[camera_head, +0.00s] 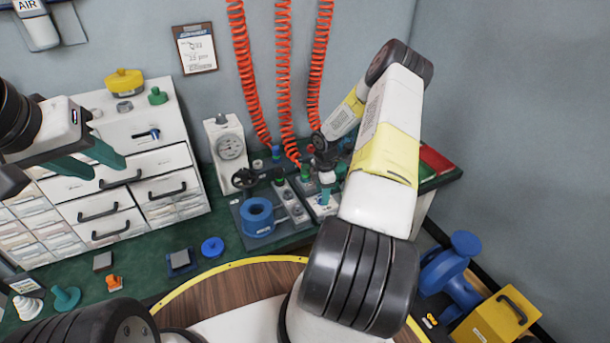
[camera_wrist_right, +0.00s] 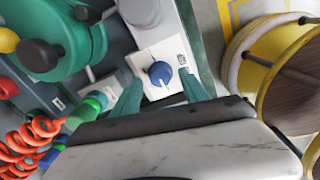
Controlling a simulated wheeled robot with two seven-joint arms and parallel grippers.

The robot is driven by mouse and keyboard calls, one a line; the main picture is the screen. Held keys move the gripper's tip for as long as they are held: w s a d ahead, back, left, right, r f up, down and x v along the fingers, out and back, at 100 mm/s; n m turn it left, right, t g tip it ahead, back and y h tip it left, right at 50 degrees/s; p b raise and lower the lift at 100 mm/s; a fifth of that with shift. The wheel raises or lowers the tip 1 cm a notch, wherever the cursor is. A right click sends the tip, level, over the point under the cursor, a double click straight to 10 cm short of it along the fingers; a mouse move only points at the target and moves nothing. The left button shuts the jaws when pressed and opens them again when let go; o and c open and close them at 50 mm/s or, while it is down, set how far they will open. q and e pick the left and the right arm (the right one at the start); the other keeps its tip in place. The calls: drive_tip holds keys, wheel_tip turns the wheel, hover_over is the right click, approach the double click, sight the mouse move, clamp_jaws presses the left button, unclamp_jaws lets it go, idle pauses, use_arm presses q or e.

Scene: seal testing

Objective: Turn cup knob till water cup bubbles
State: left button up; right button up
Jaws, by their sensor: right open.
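A blue knob (camera_wrist_right: 160,73) sits on a white panel (camera_wrist_right: 150,55) in the right wrist view. My right gripper (camera_wrist_right: 163,96) is open, with its green fingers spread on either side of the knob; I cannot tell whether they touch it. In the head view my right gripper (camera_head: 325,192) points down over the white panel at the bench's right, and the knob is mostly hidden. A pale grey cylinder (camera_wrist_right: 140,10) stands on the panel beside the knob; I cannot tell if it is the water cup, and no bubbles show. My left gripper (camera_head: 108,172) is open and empty before the drawers.
A gauge box (camera_head: 228,150), a blue ring-shaped part (camera_head: 258,217) and red coiled hoses (camera_head: 284,80) stand close to my right gripper. White drawer cabinets (camera_head: 130,190) fill the left. Small loose parts lie on the green bench front. A blue valve (camera_head: 452,265) stands at right.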

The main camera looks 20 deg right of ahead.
drive_tip(key=shift+f, duration=0.55)
drive_tip(key=shift+c, duration=0.2)
clamp_jaws()
drive_tip(key=shift+m, duration=0.3)
drive_tip(key=m, duration=0.5)
drive_tip(key=shift+w+m, duration=0.1)
drive_tip(key=shift+m, duration=0.2)
drive_tip(key=m, duration=0.5)
drive_tip(key=shift+m, duration=0.4)
